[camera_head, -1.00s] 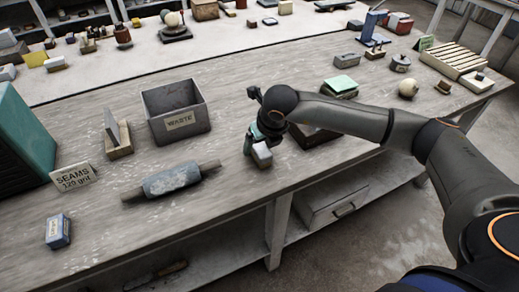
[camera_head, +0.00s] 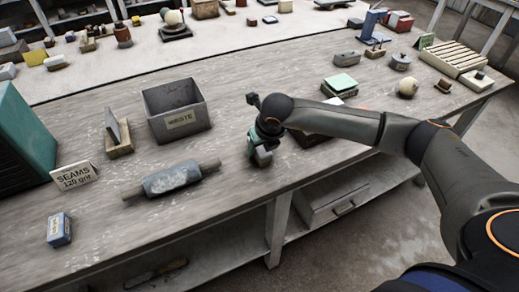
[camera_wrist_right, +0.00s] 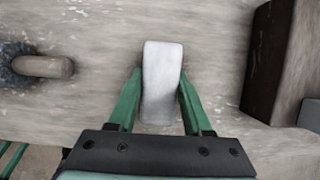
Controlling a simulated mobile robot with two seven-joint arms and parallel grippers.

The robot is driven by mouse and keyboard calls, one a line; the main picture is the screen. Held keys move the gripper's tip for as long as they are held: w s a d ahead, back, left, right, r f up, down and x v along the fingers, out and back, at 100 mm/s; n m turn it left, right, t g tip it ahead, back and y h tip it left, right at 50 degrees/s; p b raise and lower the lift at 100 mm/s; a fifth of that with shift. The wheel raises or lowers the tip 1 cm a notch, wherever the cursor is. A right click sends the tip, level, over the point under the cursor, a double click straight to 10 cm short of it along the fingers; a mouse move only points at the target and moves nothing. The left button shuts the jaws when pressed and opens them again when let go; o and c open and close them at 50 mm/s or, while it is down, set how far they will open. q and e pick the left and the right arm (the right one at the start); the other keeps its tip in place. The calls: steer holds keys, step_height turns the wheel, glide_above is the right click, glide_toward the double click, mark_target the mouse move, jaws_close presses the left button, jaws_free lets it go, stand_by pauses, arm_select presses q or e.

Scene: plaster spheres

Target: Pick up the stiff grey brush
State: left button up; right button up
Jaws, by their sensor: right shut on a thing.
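The grey brush (camera_head: 262,157), a pale grey block with a darker underside, is at the workbench's front edge, right of the roller-like tool. My right gripper (camera_head: 258,146) points down over it and hides part of it. In the right wrist view the pale top of the brush (camera_wrist_right: 162,82) lies lengthwise between the two green fingers of my right gripper (camera_wrist_right: 159,100), which are shut on its sides. I cannot tell whether its underside still touches the bench. My left gripper is not in view.
A blue-grey roller with handles (camera_head: 172,179) lies to the left. The grey waste bin (camera_head: 180,122) stands behind it. Bench surface between bin and gripper is clear.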

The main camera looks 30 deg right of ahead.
jaws_close()
steer(key=shift+r, duration=0.1)
steer(key=shift+r, duration=0.6)
steer(key=s+a+r+b, duration=0.1)
steer(key=s+a+r, duration=0.1)
steer(key=s+r, duration=0.4)
steer(key=s+a+r+b, duration=0.1)
steer(key=s+a+r, duration=0.2)
steer(key=s+r, duration=0.2)
steer(key=shift+s+a+r, duration=0.35)
steer(key=shift+s, duration=0.55)
